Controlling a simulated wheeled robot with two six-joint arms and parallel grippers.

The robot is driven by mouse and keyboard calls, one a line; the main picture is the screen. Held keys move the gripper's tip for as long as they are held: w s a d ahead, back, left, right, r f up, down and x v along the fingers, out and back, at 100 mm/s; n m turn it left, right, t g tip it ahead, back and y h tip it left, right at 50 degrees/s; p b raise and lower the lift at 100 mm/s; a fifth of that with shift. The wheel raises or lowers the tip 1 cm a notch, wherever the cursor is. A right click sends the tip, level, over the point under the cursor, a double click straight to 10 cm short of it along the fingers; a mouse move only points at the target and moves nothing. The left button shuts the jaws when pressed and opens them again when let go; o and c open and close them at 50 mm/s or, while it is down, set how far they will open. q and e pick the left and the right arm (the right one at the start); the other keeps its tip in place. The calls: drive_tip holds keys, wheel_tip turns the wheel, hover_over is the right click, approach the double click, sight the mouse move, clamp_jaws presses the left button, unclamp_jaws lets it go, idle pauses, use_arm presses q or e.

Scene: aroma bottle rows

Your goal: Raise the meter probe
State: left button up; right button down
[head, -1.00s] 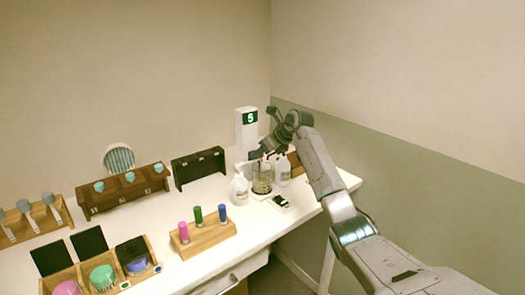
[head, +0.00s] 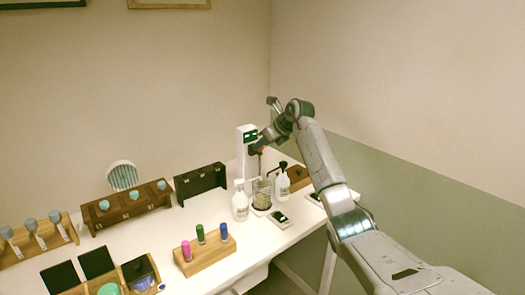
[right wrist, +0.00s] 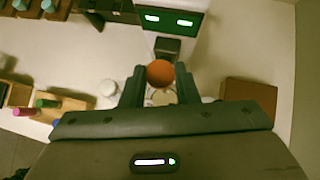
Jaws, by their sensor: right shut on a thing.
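My right gripper (head: 258,149) is shut on the meter probe, beside the white meter column (head: 247,160) at the back corner of the table. The probe's round orange-brown knob (right wrist: 160,73) sits between the two fingers in the right wrist view. Its shaft is too small to make out clearly. The glass beaker (head: 262,197) stands below the gripper. The meter's dark display (right wrist: 172,19) shows two green marks. My left gripper is not in view.
White pump bottles (head: 240,203) (head: 282,184) stand close on both sides of the beaker. A small device (head: 280,220) lies in front. A wooden stand (head: 206,252) with pink, green and blue vials is nearer. A dark rack (head: 200,182) is at the back.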

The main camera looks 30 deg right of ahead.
drive_tip(key=shift+r, duration=0.7)
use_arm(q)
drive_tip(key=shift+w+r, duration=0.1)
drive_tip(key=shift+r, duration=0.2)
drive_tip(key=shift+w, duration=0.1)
use_arm(e)
drive_tip(key=shift+w, duration=0.1)
drive_tip(key=c, duration=1.1)
unclamp_jaws()
drive_tip(key=shift+f, duration=0.1)
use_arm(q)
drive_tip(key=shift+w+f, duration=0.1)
